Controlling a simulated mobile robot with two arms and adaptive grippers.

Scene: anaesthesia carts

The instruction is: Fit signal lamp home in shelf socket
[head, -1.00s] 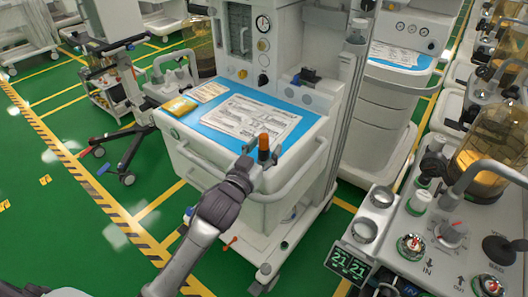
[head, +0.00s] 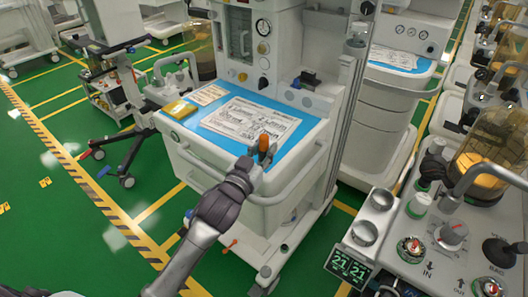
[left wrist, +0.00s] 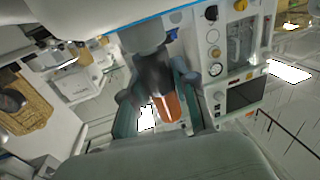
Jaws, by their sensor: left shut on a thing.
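The signal lamp has an orange cap (head: 264,142) and shows at the front edge of the blue-topped shelf (head: 290,112) of the middle cart. My left gripper (head: 263,155) is shut on the lamp, its fingers on either side. In the left wrist view the orange cap (left wrist: 168,107) and the lamp's dark body (left wrist: 153,73) lie between the fingers. The dark body points at a grey round part (left wrist: 143,38) by the shelf's blue edge, which may be the socket. I cannot tell whether they touch. My right gripper is not in view.
A curved rail (head: 285,185) runs along the cart's front, close to my left arm. Another cart with a glass canister (head: 488,150) stands at right. Green floor at left is mostly clear.

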